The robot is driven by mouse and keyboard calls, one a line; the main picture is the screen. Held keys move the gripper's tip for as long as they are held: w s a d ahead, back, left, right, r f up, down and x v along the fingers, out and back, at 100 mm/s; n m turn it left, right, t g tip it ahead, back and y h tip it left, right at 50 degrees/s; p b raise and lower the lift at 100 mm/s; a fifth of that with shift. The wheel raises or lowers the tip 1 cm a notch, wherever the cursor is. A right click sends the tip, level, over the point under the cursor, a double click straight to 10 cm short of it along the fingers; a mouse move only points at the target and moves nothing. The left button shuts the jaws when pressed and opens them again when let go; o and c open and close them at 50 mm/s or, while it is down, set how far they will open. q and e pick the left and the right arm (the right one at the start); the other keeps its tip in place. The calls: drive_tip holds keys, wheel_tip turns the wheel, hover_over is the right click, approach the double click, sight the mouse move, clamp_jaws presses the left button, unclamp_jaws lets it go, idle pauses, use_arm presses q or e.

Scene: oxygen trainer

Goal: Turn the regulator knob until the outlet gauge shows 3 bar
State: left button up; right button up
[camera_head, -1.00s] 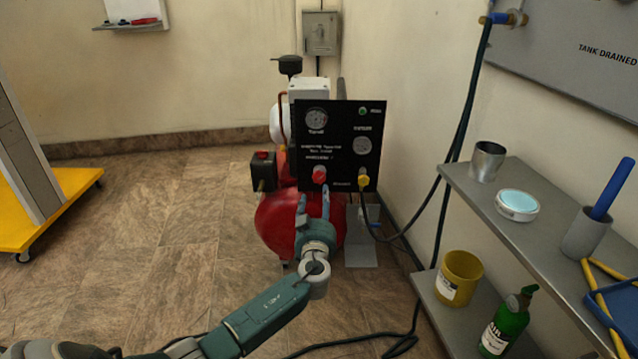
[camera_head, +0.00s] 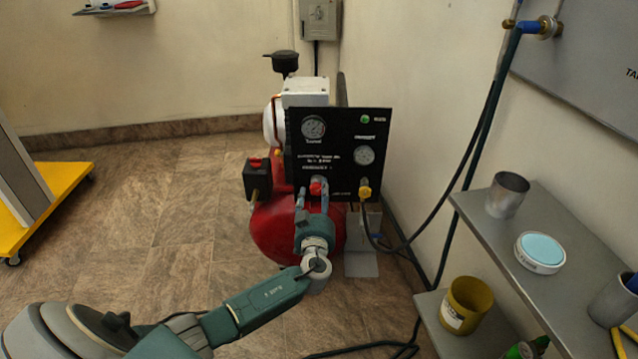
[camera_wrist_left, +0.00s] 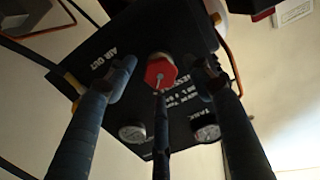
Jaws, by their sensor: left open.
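The red regulator knob (camera_head: 317,188) is low on the black panel (camera_head: 338,168) of the compressor. My left gripper (camera_head: 314,187) is open, with its fingers reaching up on either side of the knob. Two round gauges show on the panel: the upper left one (camera_head: 313,127) and the right one (camera_head: 364,155). Their needles are too small to read. My right gripper is out of view.
A red tank (camera_head: 275,235) is below the panel. A yellow fitting (camera_head: 364,192) with a black hose is right of the knob. A grey shelf (camera_head: 480,220) with a metal cup (camera_head: 507,194) stands at right. Open floor lies at left.

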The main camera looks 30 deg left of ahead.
use_arm(q)
drive_tip(key=shift+w+a+f, duration=0.1)
drive_tip(key=shift+w+a, duration=0.1)
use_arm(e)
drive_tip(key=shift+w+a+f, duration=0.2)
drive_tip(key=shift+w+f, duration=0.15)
use_arm(q)
drive_tip(key=c, duration=1.2)
drive_tip(key=shift+o, duration=0.2)
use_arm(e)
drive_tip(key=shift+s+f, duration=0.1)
